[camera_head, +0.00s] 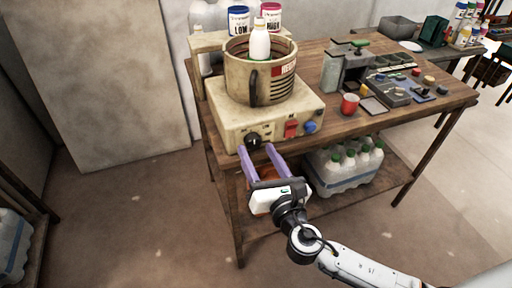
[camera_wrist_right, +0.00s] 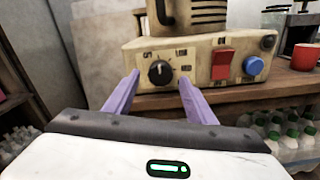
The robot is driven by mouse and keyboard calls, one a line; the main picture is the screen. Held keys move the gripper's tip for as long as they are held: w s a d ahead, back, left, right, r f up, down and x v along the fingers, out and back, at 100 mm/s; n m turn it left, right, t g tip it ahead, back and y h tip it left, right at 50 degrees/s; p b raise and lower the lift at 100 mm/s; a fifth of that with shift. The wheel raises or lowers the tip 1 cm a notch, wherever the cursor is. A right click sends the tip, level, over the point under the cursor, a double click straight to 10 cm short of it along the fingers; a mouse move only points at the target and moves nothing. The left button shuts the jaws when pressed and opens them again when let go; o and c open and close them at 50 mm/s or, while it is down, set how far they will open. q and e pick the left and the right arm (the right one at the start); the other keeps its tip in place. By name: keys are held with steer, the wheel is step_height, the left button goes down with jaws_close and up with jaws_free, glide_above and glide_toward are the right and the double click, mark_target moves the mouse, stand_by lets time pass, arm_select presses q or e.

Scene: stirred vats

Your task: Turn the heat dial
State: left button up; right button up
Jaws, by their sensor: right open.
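The heat dial (camera_head: 253,141) is a black round knob on the front of a cream hot-plate unit (camera_head: 228,115). In the right wrist view the dial (camera_wrist_right: 160,72) has a pale pointer line and small labels around it. My right gripper (camera_head: 257,150) is open, with its two purple fingers pointing at the dial from the front. In the right wrist view the fingertips (camera_wrist_right: 160,77) lie to the left and right of the dial; whether they touch it I cannot tell. My left gripper is not in view.
A ribbed vat (camera_head: 238,75) holding a white bottle (camera_head: 260,42) stands on the unit. A red switch (camera_wrist_right: 223,64) and a blue knob (camera_wrist_right: 254,65) sit right of the dial. A red cup (camera_head: 349,104) is on the wooden table, with packed bottles (camera_head: 343,168) on the shelf below.

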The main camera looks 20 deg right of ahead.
steer(key=shift+w, duration=1)
steer(key=c, duration=1)
steer(key=shift+c, duration=0.2)
